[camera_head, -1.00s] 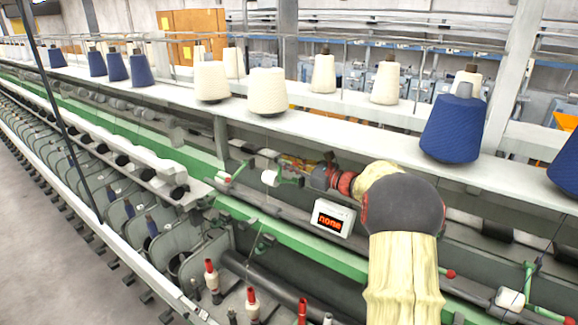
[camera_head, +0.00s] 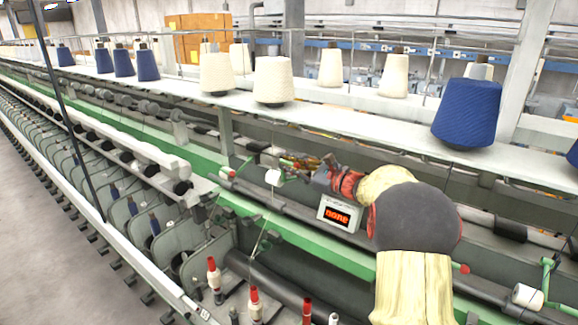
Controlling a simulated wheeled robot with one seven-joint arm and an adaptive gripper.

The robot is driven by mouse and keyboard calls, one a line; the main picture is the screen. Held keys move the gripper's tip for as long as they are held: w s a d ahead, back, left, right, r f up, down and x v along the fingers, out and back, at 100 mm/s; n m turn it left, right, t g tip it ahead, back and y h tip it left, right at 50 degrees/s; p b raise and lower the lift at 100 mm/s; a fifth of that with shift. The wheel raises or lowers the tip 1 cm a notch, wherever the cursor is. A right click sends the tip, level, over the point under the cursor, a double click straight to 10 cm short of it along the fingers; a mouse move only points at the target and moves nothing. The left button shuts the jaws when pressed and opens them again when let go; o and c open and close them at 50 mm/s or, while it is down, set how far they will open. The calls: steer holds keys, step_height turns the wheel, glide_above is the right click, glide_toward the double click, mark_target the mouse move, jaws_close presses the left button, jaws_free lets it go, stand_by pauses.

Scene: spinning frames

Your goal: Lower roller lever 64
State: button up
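A roller lever with a red knob (camera_head: 229,173) and a white roller (camera_head: 273,177) on a green holder sits on the machine's green rail, left of the middle. My gripper (camera_head: 292,163) reaches in from the right, with its tip close to this roller; I cannot tell whether they touch. The fingers are small and blurred, so their opening cannot be made out. A second white roller (camera_head: 528,297) with a green bracket stands at the lower right, with a red knob (camera_head: 461,268) to its left. No lever number is readable. My arm hides part of the rail.
A small display (camera_head: 339,214) reading "none" stands below my gripper. A white shelf (camera_head: 330,112) carrying white and blue yarn cones (camera_head: 467,112) runs above. Red-topped bobbins (camera_head: 213,275) stand below. Open floor (camera_head: 60,240) lies at the left.

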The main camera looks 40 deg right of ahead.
steer(key=shift+o, duration=1.3)
steer(key=shift+f, duration=0.15)
steer(key=shift+d, duration=0.1)
steer(key=v, duration=1.2)
steer(key=shift+w, duration=0.1)
